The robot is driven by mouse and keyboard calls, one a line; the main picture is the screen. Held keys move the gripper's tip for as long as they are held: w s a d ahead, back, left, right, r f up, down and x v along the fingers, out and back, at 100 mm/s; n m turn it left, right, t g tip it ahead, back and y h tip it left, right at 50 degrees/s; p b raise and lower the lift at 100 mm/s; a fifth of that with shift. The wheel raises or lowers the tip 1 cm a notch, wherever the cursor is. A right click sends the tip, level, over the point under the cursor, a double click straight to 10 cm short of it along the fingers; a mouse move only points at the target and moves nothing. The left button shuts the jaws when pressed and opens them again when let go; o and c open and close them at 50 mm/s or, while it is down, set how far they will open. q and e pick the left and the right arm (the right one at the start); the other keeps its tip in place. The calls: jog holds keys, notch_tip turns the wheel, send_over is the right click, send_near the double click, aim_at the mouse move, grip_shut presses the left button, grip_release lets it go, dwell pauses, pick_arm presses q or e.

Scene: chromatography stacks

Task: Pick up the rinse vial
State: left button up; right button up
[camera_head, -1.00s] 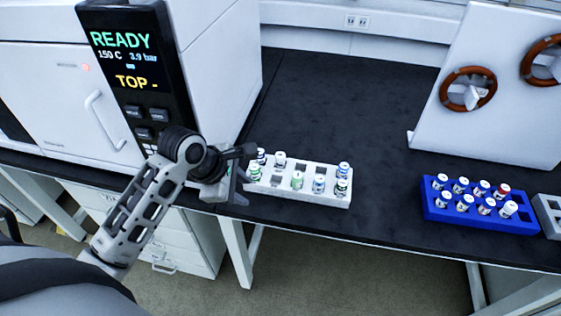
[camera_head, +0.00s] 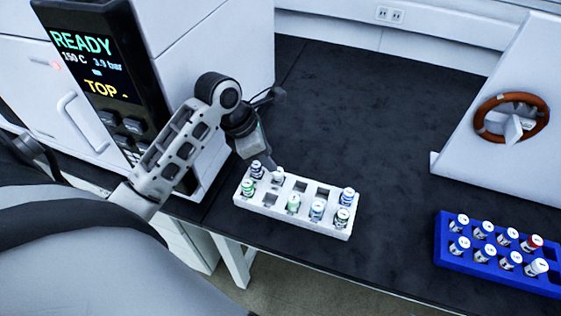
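The white rack (camera_head: 290,221) stands near the bench's front edge and holds several small capped vials. A dark-capped vial (camera_head: 257,170) and a white-capped vial (camera_head: 278,176) are in its back row at the left. Green-, blue- and grey-capped vials fill other holes. I cannot read which one is the rinse vial. My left gripper (camera_head: 268,165) points down over the rack's back left corner, close by the dark-capped and white-capped vials. It partly hides that corner, and its finger gap is too small to tell. My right gripper is out of view.
A blue rack (camera_head: 480,264) with several vials, one red-capped, stands at the right. A white instrument (camera_head: 204,50) with a READY screen is at the left. A white panel with an orange ring (camera_head: 512,118) stands at the back right. The bench between is clear.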

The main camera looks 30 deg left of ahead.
aim_at(278, 171)
pick_arm(q)
jog(key=x, duration=0.8)
jog(key=shift+s+a, duration=0.15)
jog(key=shift+a, duration=0.05)
jog(key=c, duration=0.8)
